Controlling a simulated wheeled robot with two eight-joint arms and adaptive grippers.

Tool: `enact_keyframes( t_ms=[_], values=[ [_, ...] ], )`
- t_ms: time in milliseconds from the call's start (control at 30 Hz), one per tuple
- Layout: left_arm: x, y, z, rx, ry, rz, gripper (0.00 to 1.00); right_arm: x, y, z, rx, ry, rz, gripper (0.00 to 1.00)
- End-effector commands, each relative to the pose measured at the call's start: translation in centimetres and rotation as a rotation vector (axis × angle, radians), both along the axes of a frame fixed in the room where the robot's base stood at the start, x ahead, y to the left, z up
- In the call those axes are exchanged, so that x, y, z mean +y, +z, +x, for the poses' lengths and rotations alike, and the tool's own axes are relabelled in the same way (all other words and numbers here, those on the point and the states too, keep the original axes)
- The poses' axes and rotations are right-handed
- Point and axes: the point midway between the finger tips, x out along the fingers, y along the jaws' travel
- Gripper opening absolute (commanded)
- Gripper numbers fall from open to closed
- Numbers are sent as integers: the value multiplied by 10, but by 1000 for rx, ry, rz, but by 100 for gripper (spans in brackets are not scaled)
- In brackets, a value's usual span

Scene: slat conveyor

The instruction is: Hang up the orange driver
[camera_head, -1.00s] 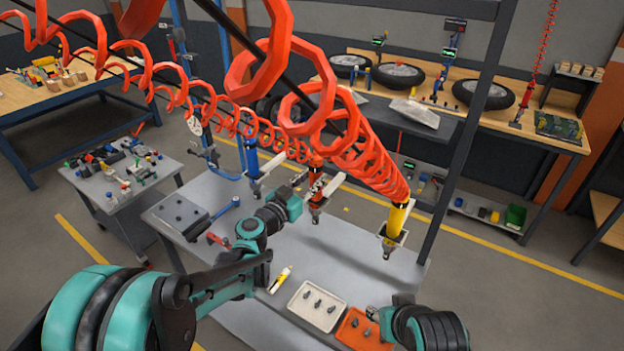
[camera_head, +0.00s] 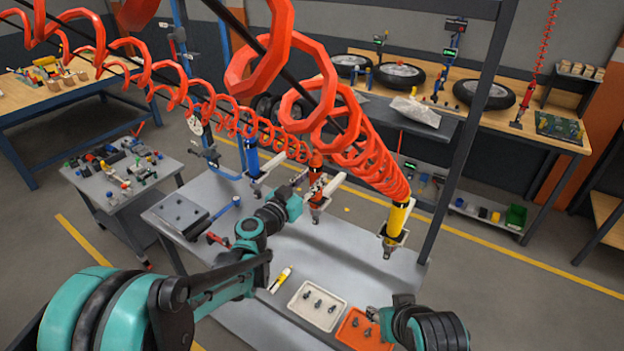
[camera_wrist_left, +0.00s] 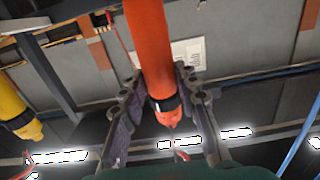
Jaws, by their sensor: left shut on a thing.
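The orange driver (camera_head: 316,201) hangs upright on a red coiled hose, in the middle of the head view. My left gripper (camera_head: 316,186) is shut on it. In the wrist view the orange body (camera_wrist_left: 148,40) runs between the two fingers of my left gripper (camera_wrist_left: 160,85). A white holder arm (camera_head: 334,184) is right beside the driver; I cannot tell whether the driver is seated in it. My right gripper (camera_head: 374,313) is low over the orange tray, its jaws too small to read.
A blue driver (camera_head: 252,160) and a yellow driver (camera_head: 396,220) hang upright to either side. The grey table (camera_head: 330,255) below holds a white tray (camera_head: 293,304), an orange tray (camera_head: 352,338) and a yellow marker (camera_head: 281,279). A dark post (camera_head: 458,150) stands at the right.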

Motion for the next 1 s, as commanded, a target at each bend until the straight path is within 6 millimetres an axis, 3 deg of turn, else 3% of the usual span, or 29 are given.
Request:
enact_keyframes(
  t_ms=[533,567,633,1000],
  values=[
    [0,-6,0,1,0,-1,0,0,-6,0,0,0,0,40],
    [0,-6,0,1,0,-1,33,0,-6,0,0,0,0,40],
    [0,-6,0,1,0,-1,52,0,-6,0,0,0,0,40],
    [2,-6,-2,0,1,0,55,0,-6,0,0,0,0,40]
  ],
)
